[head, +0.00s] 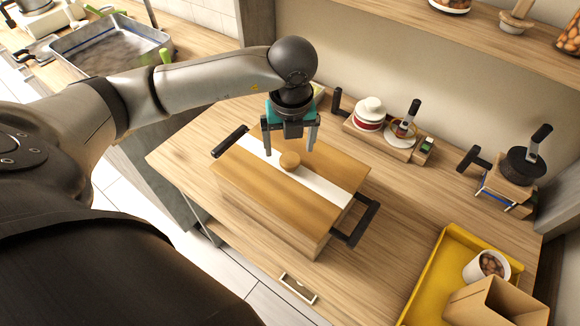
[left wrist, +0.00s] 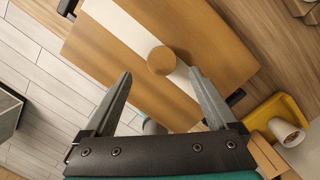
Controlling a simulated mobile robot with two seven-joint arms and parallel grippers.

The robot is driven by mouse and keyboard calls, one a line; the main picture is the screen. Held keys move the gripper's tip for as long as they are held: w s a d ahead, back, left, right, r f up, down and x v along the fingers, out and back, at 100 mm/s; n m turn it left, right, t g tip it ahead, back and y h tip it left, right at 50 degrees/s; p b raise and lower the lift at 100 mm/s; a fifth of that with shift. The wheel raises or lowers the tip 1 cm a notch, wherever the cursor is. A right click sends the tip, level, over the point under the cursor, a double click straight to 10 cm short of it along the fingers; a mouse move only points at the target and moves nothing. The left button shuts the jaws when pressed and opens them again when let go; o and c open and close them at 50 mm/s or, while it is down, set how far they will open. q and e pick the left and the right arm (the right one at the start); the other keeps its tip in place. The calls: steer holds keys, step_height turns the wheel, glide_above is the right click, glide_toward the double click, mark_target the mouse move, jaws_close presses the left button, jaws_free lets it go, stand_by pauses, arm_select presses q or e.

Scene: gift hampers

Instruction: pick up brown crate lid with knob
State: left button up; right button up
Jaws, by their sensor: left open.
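The brown crate lid (head: 248,163) lies flat on top of a wooden crate (head: 290,228) on the table. A white stripe runs across it, and a round wooden knob (head: 290,160) stands at its middle. The lid (left wrist: 215,45) and knob (left wrist: 161,60) also show in the left wrist view, beyond the fingertips. My left gripper (head: 290,150) is open and empty above the lid, close to the knob; in the left wrist view, its fingers (left wrist: 160,75) are spread on both sides of the knob's line. My right gripper is not in view.
Black handles (head: 356,222) stick out at the crate's ends. Behind stands a wooden tray (head: 376,142) with a red and white jar. A yellow tray (head: 425,290) with a cup (head: 474,268) and an open brown box (head: 490,305) is at the front right. A shelf (head: 470,25) overhangs the back.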

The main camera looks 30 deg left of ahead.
mark_target(290, 159)
arm_select(q)
steer(key=shift+w+a+f+p, duration=0.1)
steer(key=shift+w+f+p, duration=0.15)
steer(key=shift+f, duration=1.05)
steer(key=shift+w+a+f+p, duration=0.1)
steer(key=shift+w+f, duration=0.15)
steer(key=shift+f, duration=1.05)
jaws_close()
